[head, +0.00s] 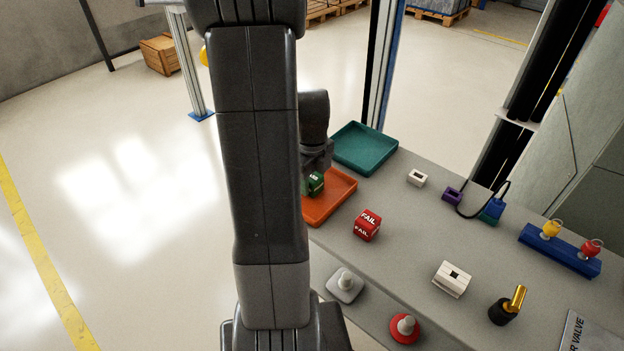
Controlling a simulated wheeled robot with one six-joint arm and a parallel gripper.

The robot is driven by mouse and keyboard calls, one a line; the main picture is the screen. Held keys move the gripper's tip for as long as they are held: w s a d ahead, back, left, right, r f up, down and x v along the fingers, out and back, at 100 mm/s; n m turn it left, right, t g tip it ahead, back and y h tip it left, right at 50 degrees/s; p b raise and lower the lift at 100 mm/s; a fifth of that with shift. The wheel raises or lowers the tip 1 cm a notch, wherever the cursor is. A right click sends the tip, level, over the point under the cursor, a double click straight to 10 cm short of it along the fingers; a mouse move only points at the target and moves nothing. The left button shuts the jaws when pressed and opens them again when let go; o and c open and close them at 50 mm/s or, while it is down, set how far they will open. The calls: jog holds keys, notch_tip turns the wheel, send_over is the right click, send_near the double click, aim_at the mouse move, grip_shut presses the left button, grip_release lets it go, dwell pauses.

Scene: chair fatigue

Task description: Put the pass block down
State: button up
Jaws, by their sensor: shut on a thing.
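The pass block (315,184) is a small green cube with white lettering on it, seen in the head view left of the table's middle. My gripper (316,174) is shut on it from above, partly hidden behind my own arm. The block is over or in the orange tray (338,202). I cannot tell whether it touches the tray floor. The tray's left part is hidden by my arm.
A red FAIL block (367,225) stands just right of the orange tray. An empty teal tray (364,148) lies behind.

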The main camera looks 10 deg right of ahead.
aim_at(312, 176)
jog(key=o, duration=1)
jog(key=shift+f, duration=0.1)
notch_tip(312, 176, up, 12)
jog(key=shift+r+p, duration=0.15)
jog(key=shift+p, duration=0.5)
notch_tip(312, 176, down, 12)
jog(key=shift+f+b, duration=0.2)
jog(key=shift+b, duration=0.45)
jog(key=shift+r, duration=2)
